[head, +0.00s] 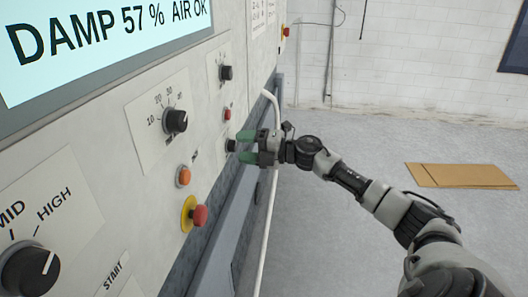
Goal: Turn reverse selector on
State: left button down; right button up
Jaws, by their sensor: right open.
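My right gripper (246,147) is at the control panel (120,180), coming in from the right. Its two green fingers are apart, one above the other, and point at the panel. A small black knob (231,145) sits on the panel just ahead of the fingertips, about level with the gap between them. It looks like the selector, but its label is too small to read and its setting cannot be told. I cannot tell whether the fingers touch it. My left gripper is not in view.
Near the gripper are a red button (227,114), an upper black knob (226,73) and a numbered dial (175,121). Lower left are an orange button (183,176), a red emergency button (199,216) and a large knob (30,270). A white pipe (265,215) runs along the panel. Cardboard (460,176) lies on open floor.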

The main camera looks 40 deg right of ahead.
jog(key=b+v, duration=0.4)
jog(key=v, duration=0.4)
jog(key=shift+s+d, duration=0.3)
